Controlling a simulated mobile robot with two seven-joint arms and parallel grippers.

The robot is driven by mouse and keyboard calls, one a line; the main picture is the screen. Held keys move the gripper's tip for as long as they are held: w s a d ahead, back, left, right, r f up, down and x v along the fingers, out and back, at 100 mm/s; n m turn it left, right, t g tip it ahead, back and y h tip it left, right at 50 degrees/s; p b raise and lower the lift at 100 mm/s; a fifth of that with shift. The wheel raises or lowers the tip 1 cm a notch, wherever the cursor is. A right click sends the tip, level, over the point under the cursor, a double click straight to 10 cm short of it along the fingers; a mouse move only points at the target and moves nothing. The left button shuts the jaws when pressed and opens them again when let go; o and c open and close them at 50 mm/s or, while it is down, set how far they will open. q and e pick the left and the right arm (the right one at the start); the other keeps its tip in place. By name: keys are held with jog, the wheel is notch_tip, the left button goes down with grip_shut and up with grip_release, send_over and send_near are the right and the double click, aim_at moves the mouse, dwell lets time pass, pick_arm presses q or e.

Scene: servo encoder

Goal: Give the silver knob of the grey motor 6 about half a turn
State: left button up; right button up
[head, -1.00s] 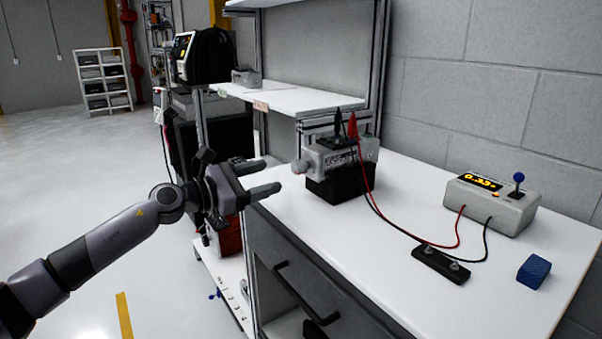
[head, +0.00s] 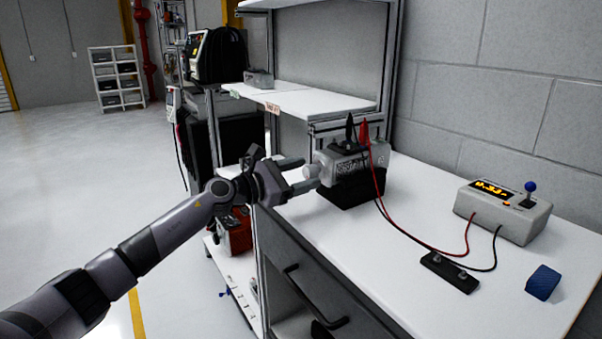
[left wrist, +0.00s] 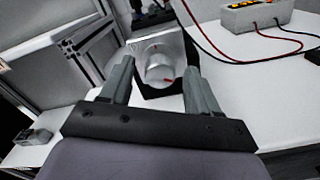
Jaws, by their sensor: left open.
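The grey motor (head: 352,160) sits on a black block (head: 352,188) on the white bench, with a black and a red clip on its top. Its silver knob (head: 311,172) faces left toward my left gripper (head: 305,174). My right gripper is not in view.
A beige meter box (head: 503,211) with a lit display and blue-tipped lever stands on the right of the bench (head: 420,200). Red and black wires run across to a small black terminal strip (head: 450,271). A blue block (head: 543,282) lies at the right. Shelf posts rise behind the motor.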

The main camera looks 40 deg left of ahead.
pick_arm(q)
jog(key=c, duration=1)
jog(key=shift+c, duration=0.2)
jog(key=shift+n, duration=0.4)
